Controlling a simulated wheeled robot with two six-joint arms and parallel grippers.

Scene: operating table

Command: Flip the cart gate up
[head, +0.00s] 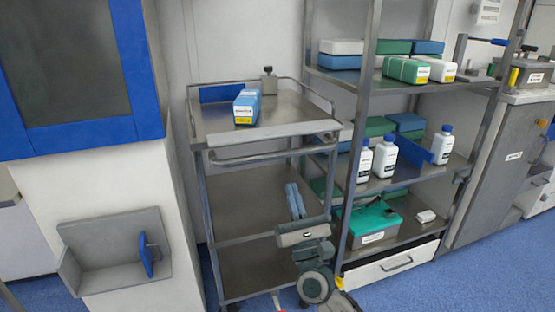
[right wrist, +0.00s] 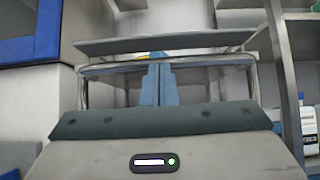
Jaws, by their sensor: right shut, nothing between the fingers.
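The steel cart (head: 235,190) stands in the middle of the head view. A flat grey panel, which looks like the cart gate (head: 275,130), runs along the front edge of its top shelf, above the bar handle (head: 275,153). The panel also shows in the right wrist view (right wrist: 165,42), spanning the cart's front; its hinge is not clear. My right gripper (head: 294,200) has blue fingers, shut and empty, pointing up in front of the cart, below the gate. The fingers (right wrist: 155,82) overlap the bar in the wrist view; I cannot tell whether they touch it. My left gripper is out of view.
A blue-and-white box (head: 246,107) lies on the cart top. A shelf rack (head: 373,80) with boxes and white bottles (head: 385,157) stands close on the right. A blue-framed cabinet (head: 140,70) and grey wall bin (head: 100,275) are on the left.

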